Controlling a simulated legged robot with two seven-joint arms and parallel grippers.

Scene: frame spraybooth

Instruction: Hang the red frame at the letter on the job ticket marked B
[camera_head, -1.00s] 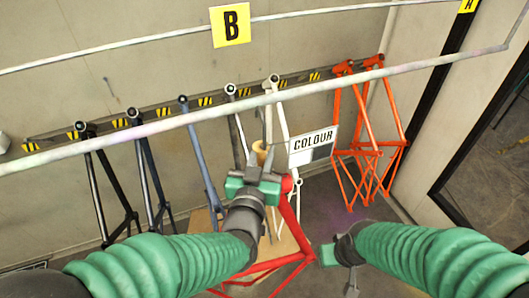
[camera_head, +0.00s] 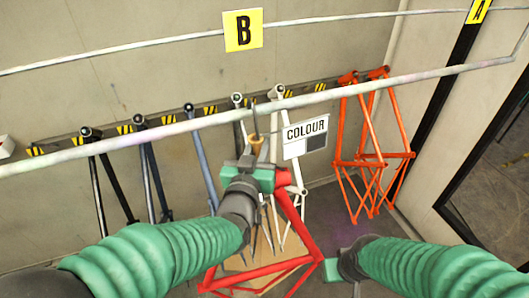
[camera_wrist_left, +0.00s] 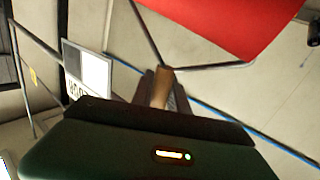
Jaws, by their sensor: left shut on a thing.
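The red frame (camera_head: 302,222) hangs tilted at my left gripper (camera_head: 256,176), which is shut at its upper end. A wooden piece with a dark hook (camera_head: 256,138) rises above the jaws. The wooden piece (camera_wrist_left: 163,90) and a broad red part (camera_wrist_left: 225,22) also show in the left wrist view. The yellow B sign (camera_head: 243,31) is on the upper rail (camera_head: 170,45), above the gripper. My right gripper (camera_head: 338,268) is low, beside the red frame's lower corner; its jaws are unclear. The job ticket's letter is not readable here.
The front rail (camera_head: 180,130) crosses near the hook. Dark, blue and white frames (camera_head: 150,175) hang along the striped wall bar, with orange frames (camera_head: 370,150) at the right. A COLOUR card (camera_head: 305,137) is close to the hook. The A sign (camera_head: 479,10) is top right.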

